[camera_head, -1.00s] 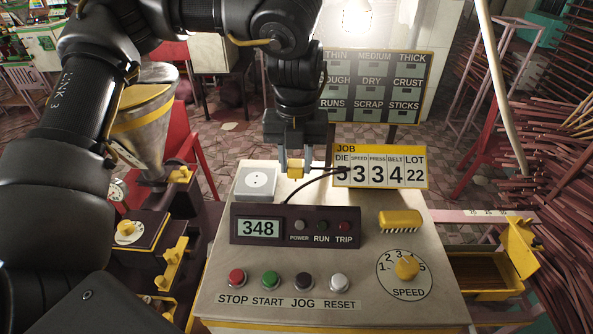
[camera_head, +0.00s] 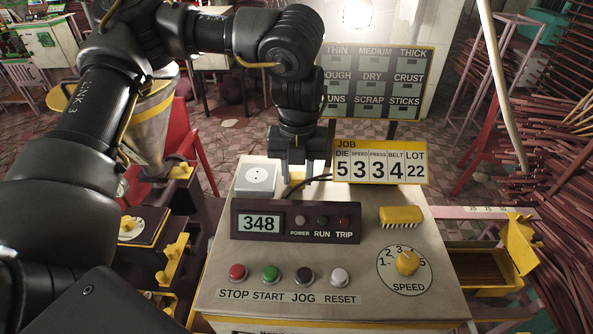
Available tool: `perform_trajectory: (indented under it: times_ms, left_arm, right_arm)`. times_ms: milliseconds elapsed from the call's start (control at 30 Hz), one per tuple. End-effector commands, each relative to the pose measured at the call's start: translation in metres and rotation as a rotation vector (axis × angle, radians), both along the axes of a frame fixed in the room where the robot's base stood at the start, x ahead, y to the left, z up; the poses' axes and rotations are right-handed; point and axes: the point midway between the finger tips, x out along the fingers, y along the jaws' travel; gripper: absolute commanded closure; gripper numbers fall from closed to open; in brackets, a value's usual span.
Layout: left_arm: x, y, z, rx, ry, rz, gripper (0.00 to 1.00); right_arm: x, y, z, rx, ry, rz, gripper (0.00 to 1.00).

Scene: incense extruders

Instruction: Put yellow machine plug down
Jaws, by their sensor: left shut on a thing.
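My left gripper (camera_head: 297,173) points down at the back of the grey console, right of the white socket (camera_head: 257,179) and left of the job sign. The dark cable (camera_head: 292,190) curves up from behind the display panel toward the fingers. The socket's face is bare, with nothing plugged in. I cannot tell whether the plug touches the console top. My right gripper is not in view.
The job sign (camera_head: 381,163) stands close to the right of the gripper. The display panel (camera_head: 296,222) is in front of it. A yellow brush (camera_head: 401,216) and the speed knob (camera_head: 407,262) are at the right of the console. A metal hopper (camera_head: 152,125) stands at the left.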

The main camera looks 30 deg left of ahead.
Motion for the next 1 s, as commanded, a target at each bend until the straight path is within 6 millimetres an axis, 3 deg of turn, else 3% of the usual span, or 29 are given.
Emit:
perform_trajectory:
  times_ms: [167,200,333,667,767,833,1000]
  left_arm:
    - [0.000,0.000,-0.002,0.000,-0.001,0.000,0.91]
    - [0.000,0.000,-0.002,0.000,-0.001,0.000,0.63]
    - [0.000,0.000,-0.002,0.000,-0.001,0.000,0.46]
    - [0.000,0.000,0.002,0.001,-0.002,0.000,0.46]
    - [0.001,0.000,0.016,0.001,-0.004,0.000,0.46]
    - [0.001,0.000,0.022,0.000,-0.005,0.001,0.46]
    - [0.002,0.000,0.062,0.000,-0.008,0.002,0.46]
  right_arm:
    - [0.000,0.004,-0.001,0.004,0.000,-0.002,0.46]
    - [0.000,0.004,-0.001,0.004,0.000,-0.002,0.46]
    - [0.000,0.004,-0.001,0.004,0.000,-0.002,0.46]
    - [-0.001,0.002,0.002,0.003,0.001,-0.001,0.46]
    - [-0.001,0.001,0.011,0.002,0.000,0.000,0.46]
    - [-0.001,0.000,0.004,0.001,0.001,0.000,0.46]
    - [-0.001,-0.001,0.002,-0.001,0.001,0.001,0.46]
